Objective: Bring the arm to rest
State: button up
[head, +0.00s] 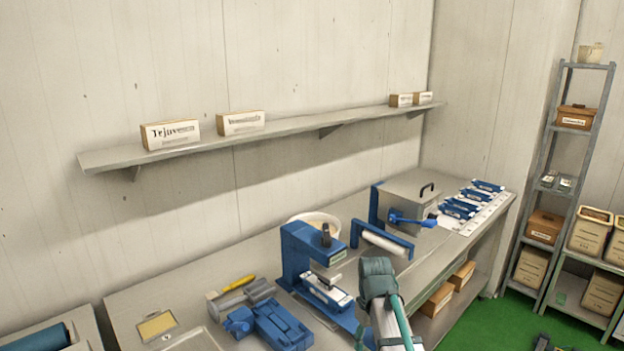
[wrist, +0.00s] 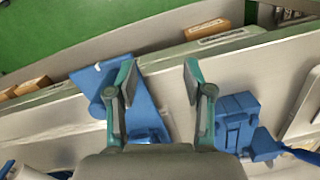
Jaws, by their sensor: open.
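My gripper (wrist: 160,80) shows in the wrist view with its two teal fingers spread apart and nothing between them. It is over the grey workbench (wrist: 175,105), near its front edge. A blue machine (wrist: 125,95) lies below and beside the left finger. A blue vise-like device (wrist: 237,118) is to the right of the right finger. In the head view, my arm reaches up from the bottom edge, in front of the blue press (head: 299,255). The fingers cannot be made out there.
On the bench stand a roller stand (head: 385,242), a lidded metal box (head: 405,205), a white bowl (head: 318,219) and the blue device (head: 268,322). A wall shelf (head: 290,128) hangs behind. A storage rack (head: 547,180) stands right. Cartons (wrist: 220,28) sit below the bench.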

jog(key=s+f+m+g, duration=0.1)
jog(key=s+f, duration=0.4)
jog(key=f, duration=0.4)
jog(key=s+d+f+m+g+b, duration=0.1)
jog(key=s+f, duration=0.4)
jog(key=f, duration=0.4)
jog(key=s+f+m+g, duration=0.1)
jog(key=s+f, duration=0.4)
jog(key=f, duration=0.5)
jog(key=s+f+m+g, duration=0.1)
jog(key=s+f, duration=0.4)
jog(key=s, duration=0.3)
jog(key=s+f+g+b, duration=0.1)
jog(key=s+f, duration=0.4)
jog(key=s, duration=0.4)
jog(key=s+d+f+m+g, duration=0.1)
jog(key=s+f, duration=0.5)
jog(key=s, duration=0.3)
jog(key=shift+m+b, duration=0.3)
jog(key=shift+b, duration=0.1)
